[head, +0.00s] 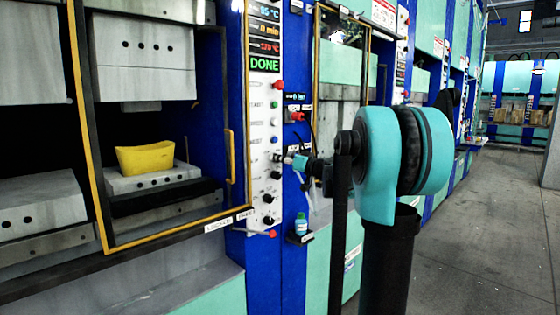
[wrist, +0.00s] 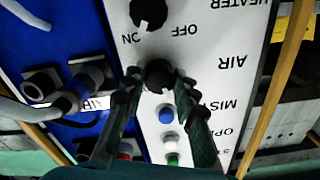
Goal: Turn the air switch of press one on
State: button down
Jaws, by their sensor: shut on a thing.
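The air switch (wrist: 160,76) is a round black knob on a white control panel (wrist: 195,50), level with the AIR label. My gripper (wrist: 160,88) has its two dark fingers on either side of this knob, shut on it. Its pointer is mostly hidden by the fingers, so its setting cannot be read. In the head view my gripper (head: 288,159) reaches the white panel (head: 262,150) from the right, at the row above several black knobs. The knob in its fingers is hard to make out there.
The heater knob (wrist: 149,12) is close by, with OFF and another partly cut label. A blue button (wrist: 166,115) and a white one lie between the fingers. Left of the panel, the press holds a yellow piece (head: 146,158). A small bottle (head: 301,224) stands below my gripper.

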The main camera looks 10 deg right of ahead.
jog(key=m, duration=1)
jog(key=shift+m, duration=0.4)
dwell(0.4)
jog(key=c, duration=1.2)
grip_release()
jog(key=shift+s, duration=0.1)
jog(key=v, duration=1.2)
